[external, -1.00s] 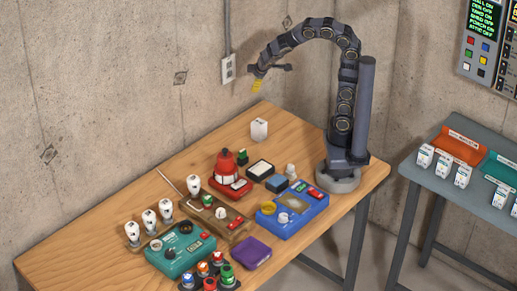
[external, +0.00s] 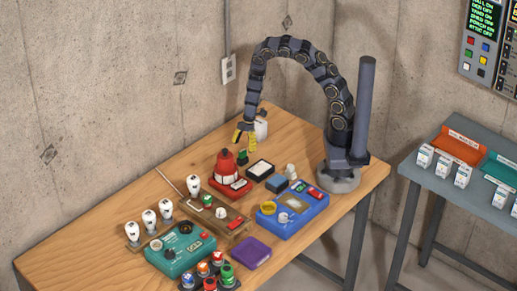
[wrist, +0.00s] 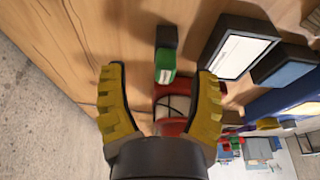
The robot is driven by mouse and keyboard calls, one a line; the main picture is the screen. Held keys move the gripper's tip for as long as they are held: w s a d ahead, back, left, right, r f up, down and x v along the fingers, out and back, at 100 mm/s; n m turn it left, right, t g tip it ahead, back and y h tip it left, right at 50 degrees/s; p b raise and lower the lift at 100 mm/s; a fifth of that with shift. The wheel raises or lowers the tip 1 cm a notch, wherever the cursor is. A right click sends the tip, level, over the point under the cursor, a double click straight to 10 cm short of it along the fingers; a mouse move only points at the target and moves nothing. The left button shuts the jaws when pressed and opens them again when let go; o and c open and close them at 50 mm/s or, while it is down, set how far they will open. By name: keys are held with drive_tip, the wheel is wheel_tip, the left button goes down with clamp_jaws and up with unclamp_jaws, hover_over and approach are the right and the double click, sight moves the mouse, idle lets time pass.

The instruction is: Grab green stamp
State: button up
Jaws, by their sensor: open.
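The green stamp, a small block with a green part and a black part, stands on the wooden table just behind the red lantern-like device; it shows in the external view (external: 243,157) and between my fingertips in the wrist view (wrist: 165,66). My gripper (external: 245,140) points down above the stamp. Its two yellow ribbed fingers (wrist: 160,76) are spread apart, one on each side of the stamp in the picture, with nothing held. The stamp appears to lie beyond the fingertips, not touched.
Close by stand the red device (external: 226,166), a black-framed white pad (external: 260,170), a blue block (external: 277,183) and a white block (external: 261,130) behind my gripper. A blue panel (external: 292,212) and a teal panel (external: 180,250) lie nearer. The table's back left is bare.

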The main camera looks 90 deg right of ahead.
sight(242, 158)
drive_tip(key=shift+w+a+f, duration=0.15)
drive_tip(key=shift+a+f, duration=0.3)
drive_tip(key=shift+f, duration=0.3)
drive_tip(key=shift+w+a+f, duration=0.15)
drive_tip(key=shift+a+f, duration=0.25)
drive_tip(key=shift+f, duration=0.35)
drive_tip(key=shift+x, duration=1)
drive_tip(key=shift+d, duration=0.1)
drive_tip(key=shift+c, duration=0.4)
clamp_jaws()
